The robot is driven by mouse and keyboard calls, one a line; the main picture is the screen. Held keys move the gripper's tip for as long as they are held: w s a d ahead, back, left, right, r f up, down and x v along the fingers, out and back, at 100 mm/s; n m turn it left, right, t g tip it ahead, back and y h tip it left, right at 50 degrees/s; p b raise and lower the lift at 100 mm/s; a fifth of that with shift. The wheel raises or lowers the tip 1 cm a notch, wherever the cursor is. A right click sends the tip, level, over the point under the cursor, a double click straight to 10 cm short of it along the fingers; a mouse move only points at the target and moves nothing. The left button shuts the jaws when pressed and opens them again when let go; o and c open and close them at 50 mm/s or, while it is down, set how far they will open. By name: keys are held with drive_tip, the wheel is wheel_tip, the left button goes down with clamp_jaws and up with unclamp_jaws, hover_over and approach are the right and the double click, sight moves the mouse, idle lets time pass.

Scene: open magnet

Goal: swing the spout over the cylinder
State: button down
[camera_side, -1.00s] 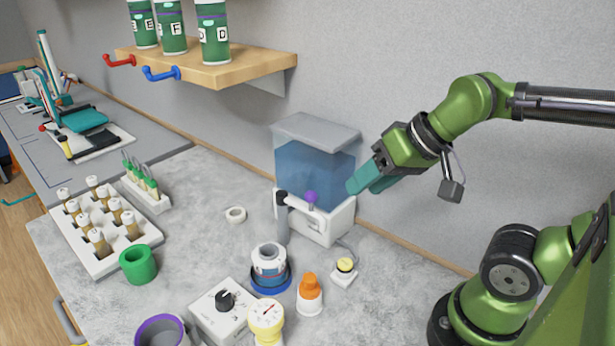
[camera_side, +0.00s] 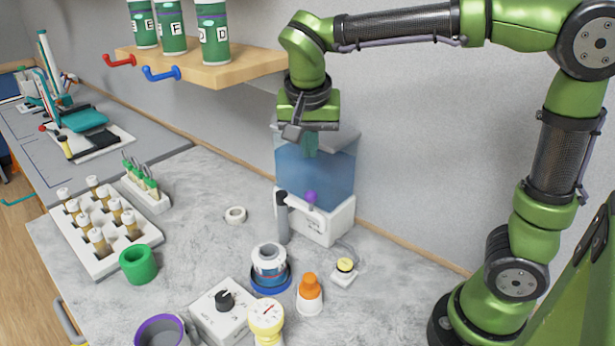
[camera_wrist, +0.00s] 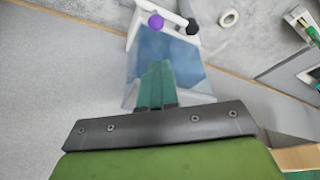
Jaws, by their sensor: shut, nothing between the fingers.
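The spout (camera_side: 301,205) is a white arm on the front of a tank with blue liquid (camera_side: 310,172). It has a purple knob (camera_side: 311,197) and a black-capped grey upright piece (camera_side: 283,222). The knob also shows in the wrist view (camera_wrist: 155,21). A white, grey and blue cylinder (camera_side: 268,264) stands on a blue base in front of the spout; the spout is not over it. My gripper (camera_side: 311,150) points down above the tank, its teal fingers shut and empty, above and behind the knob. The fingers also show in the wrist view (camera_wrist: 157,72).
A shelf (camera_side: 215,70) with green canisters and hooks is to the left of my gripper. An orange-topped bottle (camera_side: 309,295), a yellow button (camera_side: 345,265), a dial box (camera_side: 221,310) and a gauge (camera_side: 266,318) stand near the cylinder. A vial rack (camera_side: 100,225) is at left.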

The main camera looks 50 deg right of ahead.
drive_tip(key=shift+s+m, duration=0.15)
drive_tip(key=shift+m, duration=0.15)
drive_tip(key=x, duration=1)
drive_tip(key=shift+s, duration=0.1)
idle(0.3)
